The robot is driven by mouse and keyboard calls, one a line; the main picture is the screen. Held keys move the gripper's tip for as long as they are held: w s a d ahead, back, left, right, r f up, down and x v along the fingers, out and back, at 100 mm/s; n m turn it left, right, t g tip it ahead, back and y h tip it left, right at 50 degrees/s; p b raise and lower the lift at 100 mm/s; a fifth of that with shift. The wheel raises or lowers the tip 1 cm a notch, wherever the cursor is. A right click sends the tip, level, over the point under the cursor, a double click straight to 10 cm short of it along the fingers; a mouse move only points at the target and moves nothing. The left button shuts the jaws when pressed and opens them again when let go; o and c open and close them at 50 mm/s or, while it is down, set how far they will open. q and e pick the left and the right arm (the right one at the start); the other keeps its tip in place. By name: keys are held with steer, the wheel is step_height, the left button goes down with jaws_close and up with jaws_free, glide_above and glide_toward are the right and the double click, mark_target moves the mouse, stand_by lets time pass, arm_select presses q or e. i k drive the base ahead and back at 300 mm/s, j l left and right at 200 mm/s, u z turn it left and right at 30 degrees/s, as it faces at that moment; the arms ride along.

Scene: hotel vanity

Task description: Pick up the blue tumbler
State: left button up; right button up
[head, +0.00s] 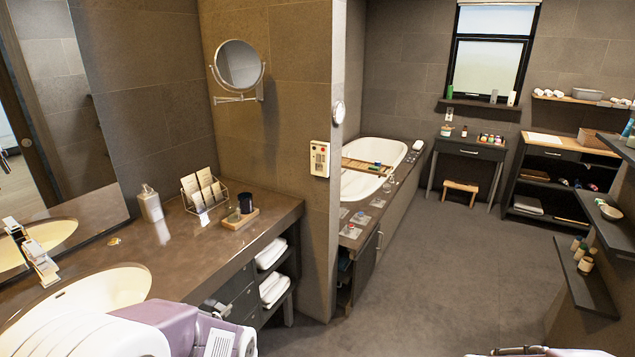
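The blue tumbler (245,203) is small and dark blue. It stands upright on a small wooden tray (232,223) near the front right part of the vanity counter. A small greenish glass item (233,215) stands on the same tray, just left of the tumbler. No gripper is near the tumbler. Only a sliver of my right side shows at the bottom right edge.
A wire rack with cards (203,192) stands left of the tray, and a soap bottle (150,204) stands farther left. A sink basin (75,300) is at the left. A wall corner rises right of the counter. The floor (430,270) ahead is clear.

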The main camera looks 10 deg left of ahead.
mark_target(246, 205)
steer(key=i+u, duration=0.2)
steer(key=i, duration=0.25)
steer(key=i+l+u, duration=0.2)
steer(key=i, duration=0.3)
steer(key=i+l+u, duration=0.15)
steer(key=i, duration=0.3)
steer(key=i+l+u, duration=0.15)
steer(key=u, duration=0.35)
steer(key=i+l+u, duration=0.25)
steer(key=u, duration=0.25)
steer(key=i+l+u, duration=0.2)
steer(key=u, duration=0.25)
steer(key=l+u, duration=0.5)
steer(key=i+l+u, duration=0.1)
steer(key=l+u, duration=0.25)
steer(key=u, duration=0.15)
